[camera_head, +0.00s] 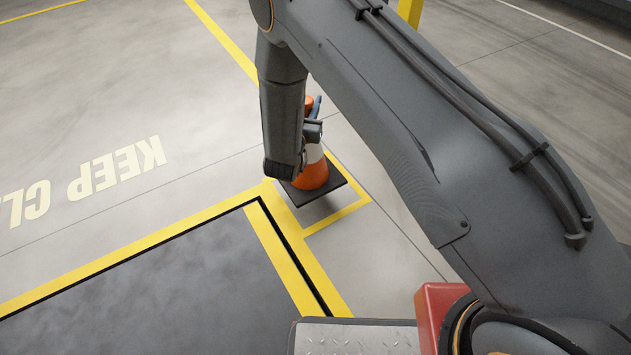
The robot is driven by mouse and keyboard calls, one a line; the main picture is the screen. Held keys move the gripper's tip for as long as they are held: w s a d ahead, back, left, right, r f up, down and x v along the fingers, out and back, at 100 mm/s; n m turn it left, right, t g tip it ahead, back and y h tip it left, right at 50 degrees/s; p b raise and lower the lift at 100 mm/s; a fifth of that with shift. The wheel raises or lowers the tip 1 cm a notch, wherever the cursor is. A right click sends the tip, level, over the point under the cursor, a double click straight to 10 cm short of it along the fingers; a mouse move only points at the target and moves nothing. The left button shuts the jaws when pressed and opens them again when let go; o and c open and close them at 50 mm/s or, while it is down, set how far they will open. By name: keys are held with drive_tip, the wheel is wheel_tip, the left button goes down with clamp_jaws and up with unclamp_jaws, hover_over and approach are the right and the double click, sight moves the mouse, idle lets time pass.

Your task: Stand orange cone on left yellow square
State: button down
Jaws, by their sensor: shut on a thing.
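The orange cone (313,177) has a white band and a dark square base (326,200). It looks upright, partly hidden behind my arm's wrist. My gripper (314,122) is shut on the cone near its top; the wrist hides part of the jaws. A yellow square (343,213) is outlined on the floor under and around the cone's base. The base appears within the outline in this view, with bare floor between it and the near line. I cannot tell whether the base touches the floor. The square's left side is partly hidden.
A dark floor plate (160,300) with a yellow border (130,257) lies at the lower left, its corner close to the square. Painted "KEEP CL" lettering (115,170) is on the floor at left. A yellow post (410,10) stands at the top. Floor at left is clear.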

wheel_tip(320, 180, down, 10)
drive_tip(key=b, duration=0.4)
idle(0.3)
drive_tip(key=c, duration=1.3)
unclamp_jaws()
drive_tip(key=s+a+p, duration=0.2)
drive_tip(key=s+p, duration=0.2)
drive_tip(key=s, duration=0.7)
drive_tip(key=shift+s+a, duration=0.15)
drive_tip(key=shift+s, duration=0.25)
